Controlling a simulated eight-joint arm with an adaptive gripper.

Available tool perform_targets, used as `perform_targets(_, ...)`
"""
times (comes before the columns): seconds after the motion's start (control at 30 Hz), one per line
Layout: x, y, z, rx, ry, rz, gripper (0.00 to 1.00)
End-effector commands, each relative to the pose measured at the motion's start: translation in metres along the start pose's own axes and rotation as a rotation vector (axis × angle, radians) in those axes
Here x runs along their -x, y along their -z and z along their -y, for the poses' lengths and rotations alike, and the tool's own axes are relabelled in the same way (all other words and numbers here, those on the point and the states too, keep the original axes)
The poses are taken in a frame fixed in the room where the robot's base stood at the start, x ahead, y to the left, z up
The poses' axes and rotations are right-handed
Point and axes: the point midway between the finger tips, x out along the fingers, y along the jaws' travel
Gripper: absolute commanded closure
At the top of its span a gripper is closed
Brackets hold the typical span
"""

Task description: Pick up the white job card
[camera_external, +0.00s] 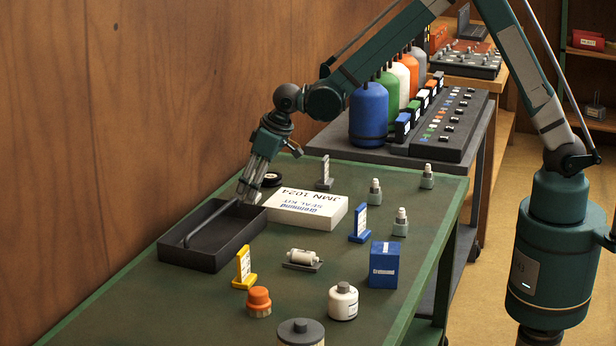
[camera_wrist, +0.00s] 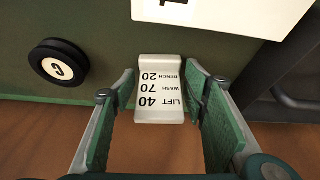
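The white job card (camera_wrist: 160,90), printed with LIFT 40, WASH 70 and BENCH 20, stands between my gripper's fingers in the wrist view. My gripper (camera_wrist: 160,72) is open around it, with narrow gaps showing on both sides. In the external view my gripper (camera_external: 250,192) points down at the far-left part of the green bench, between the black tray and the white seal kit box. There the card is mostly hidden by the fingers; a small white part (camera_external: 252,198) shows at their tips.
The black tray (camera_external: 185,262), holding a bent grey rod, lies to the left. The white seal kit box (camera_external: 306,210) is close on the right; its corner also shows in the wrist view (camera_wrist: 225,12). A black round piece (camera_wrist: 58,63) lies nearby. Yellow (camera_external: 244,268) and blue (camera_external: 359,225) card stands are farther off.

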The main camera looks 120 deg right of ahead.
Motion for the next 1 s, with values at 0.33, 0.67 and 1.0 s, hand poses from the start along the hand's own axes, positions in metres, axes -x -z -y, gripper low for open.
perform_targets(0.33,0.000,0.000,0.000,0.000,0.000,0.000,0.78)
perform_targets(0.67,0.010,0.004,0.000,0.000,0.000,0.000,0.78)
perform_targets(1.0,0.053,0.022,0.000,0.000,0.000,0.000,0.78)
